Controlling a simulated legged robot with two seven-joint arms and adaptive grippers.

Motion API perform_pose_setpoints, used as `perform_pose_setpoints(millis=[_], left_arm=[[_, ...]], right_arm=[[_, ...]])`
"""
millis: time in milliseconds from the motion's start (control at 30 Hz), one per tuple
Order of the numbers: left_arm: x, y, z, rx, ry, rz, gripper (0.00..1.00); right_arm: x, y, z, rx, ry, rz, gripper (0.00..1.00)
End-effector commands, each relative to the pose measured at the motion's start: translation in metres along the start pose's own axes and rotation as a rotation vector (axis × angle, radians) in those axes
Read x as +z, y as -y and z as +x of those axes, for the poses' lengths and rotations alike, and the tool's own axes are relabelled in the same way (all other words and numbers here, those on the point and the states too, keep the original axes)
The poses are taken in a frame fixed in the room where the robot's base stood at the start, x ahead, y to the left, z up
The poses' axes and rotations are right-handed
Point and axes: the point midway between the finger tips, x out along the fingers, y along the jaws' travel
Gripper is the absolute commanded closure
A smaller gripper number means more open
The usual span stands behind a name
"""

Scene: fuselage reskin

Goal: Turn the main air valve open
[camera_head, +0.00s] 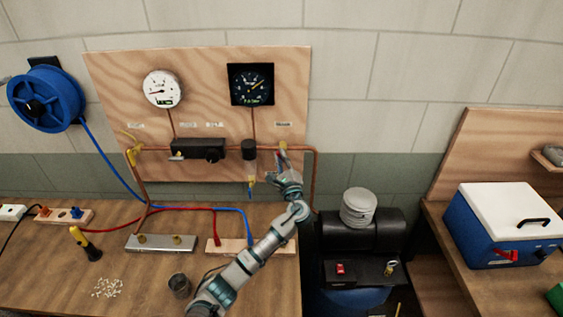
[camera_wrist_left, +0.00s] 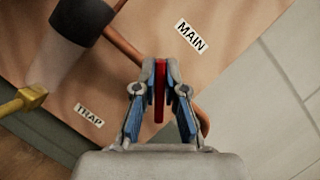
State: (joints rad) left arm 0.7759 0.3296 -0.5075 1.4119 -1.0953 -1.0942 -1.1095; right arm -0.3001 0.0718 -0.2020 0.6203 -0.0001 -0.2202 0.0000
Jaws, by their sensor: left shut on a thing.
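The main air valve shows in the left wrist view as a narrow red handle (camera_wrist_left: 159,90) near the copper pipe, below the white MAIN label (camera_wrist_left: 191,36). My left gripper (camera_wrist_left: 160,75) has its blue-padded fingers closed on both sides of the red handle. In the head view my left gripper (camera_head: 284,172) is at the right end of the copper pipe on the wooden panel, just under a label, and hides most of the valve. My right gripper is not in either view.
The wooden panel (camera_head: 220,80) carries a white gauge (camera_head: 162,89), a dark gauge (camera_head: 251,84) and a black regulator block (camera_head: 198,149). A dark filter with a clear bowl (camera_wrist_left: 82,20) is close to the left gripper. A black compressor (camera_head: 362,230) stands right of the bench.

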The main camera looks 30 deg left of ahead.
Motion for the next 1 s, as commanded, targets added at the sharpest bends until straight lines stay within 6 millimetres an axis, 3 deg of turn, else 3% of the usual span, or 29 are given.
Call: perform_pose_setpoints(millis=[33, 267, 533, 1000], left_arm=[[-0.011, -0.006, -0.005, 0.025, -0.019, -0.038, 1.00], [-0.011, -0.005, -0.005, 0.108, -0.020, -0.241, 1.00], [-0.011, -0.006, -0.004, 0.205, -0.020, -0.471, 1.00], [-0.010, -0.005, -0.004, 0.317, -0.017, -0.748, 1.00]], right_arm=[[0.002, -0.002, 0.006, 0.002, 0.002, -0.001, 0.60], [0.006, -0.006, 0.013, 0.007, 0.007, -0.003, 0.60], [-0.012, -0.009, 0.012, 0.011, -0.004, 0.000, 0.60], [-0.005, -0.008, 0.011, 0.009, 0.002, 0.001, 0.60]])
